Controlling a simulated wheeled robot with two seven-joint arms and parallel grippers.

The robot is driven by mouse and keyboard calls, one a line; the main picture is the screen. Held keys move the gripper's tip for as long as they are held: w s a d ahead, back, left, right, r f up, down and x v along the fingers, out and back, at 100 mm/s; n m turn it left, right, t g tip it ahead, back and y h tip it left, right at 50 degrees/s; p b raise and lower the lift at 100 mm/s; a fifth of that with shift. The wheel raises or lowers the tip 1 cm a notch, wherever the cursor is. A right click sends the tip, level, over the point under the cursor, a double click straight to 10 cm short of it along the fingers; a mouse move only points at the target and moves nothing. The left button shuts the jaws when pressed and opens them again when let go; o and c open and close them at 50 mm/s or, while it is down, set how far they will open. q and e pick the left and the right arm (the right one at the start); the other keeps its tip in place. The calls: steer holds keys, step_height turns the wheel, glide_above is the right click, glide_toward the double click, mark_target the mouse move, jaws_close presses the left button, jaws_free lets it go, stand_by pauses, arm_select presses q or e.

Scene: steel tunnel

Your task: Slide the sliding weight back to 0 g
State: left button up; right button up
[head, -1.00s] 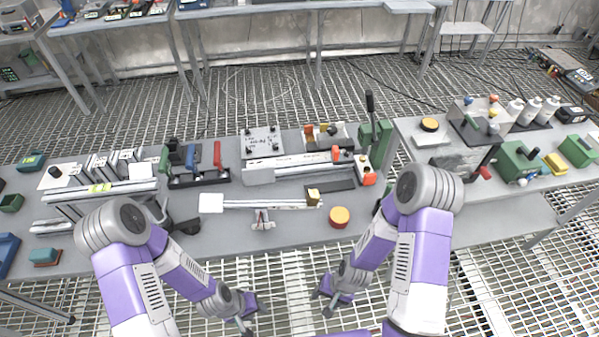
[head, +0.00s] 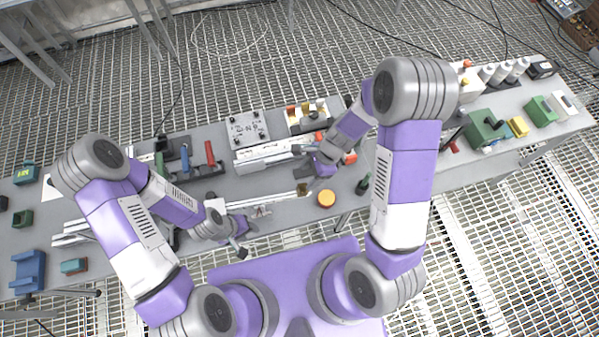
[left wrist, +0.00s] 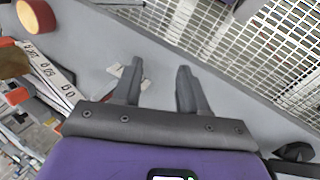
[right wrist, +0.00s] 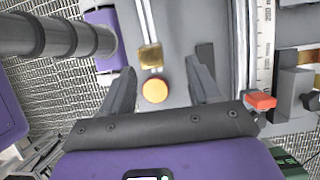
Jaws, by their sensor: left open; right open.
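The sliding weight appears to be the brass-coloured block (head: 302,189) near the right end of the pale balance beam (head: 284,195). It shows beside the orange-topped round object in the right wrist view (right wrist: 150,57). The beam's printed scale, with a 0 and a 50, shows in the left wrist view (left wrist: 52,72). My right gripper (head: 303,161) is open and empty, over the bench just behind the block; its fingers (right wrist: 159,68) straddle the block in the picture, apparently without contact. My left gripper (head: 240,238) is open and empty at the bench's front edge.
The orange-topped round object (head: 326,198) stands just right of the block. Behind the beam lies a long white rail device (head: 262,156) with a red part (right wrist: 262,100). Levers (head: 209,153) stand at left. Free bench surface lies in front of the beam.

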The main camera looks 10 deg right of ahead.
mark_target(303, 188)
steer(key=f, duration=0.1)
steer(key=s+a+f, duration=0.1)
steer(key=s+f+b, duration=0.1)
steer(key=shift+s+a+f, duration=0.1)
steer(key=shift+a+f, duration=0.25)
steer(key=shift+w+a+f+b, duration=0.15)
steer(key=shift+w+a+f, duration=0.1)
steer(key=shift+f, duration=0.3)
steer(key=shift+w+a+f+b, duration=0.15)
steer(key=shift+w+f, duration=0.1)
steer(key=shift+f, duration=0.3)
steer(key=shift+s, duration=0.15)
steer(key=shift+s+r, duration=0.1)
steer(key=c, duration=0.4)
jaws_close()
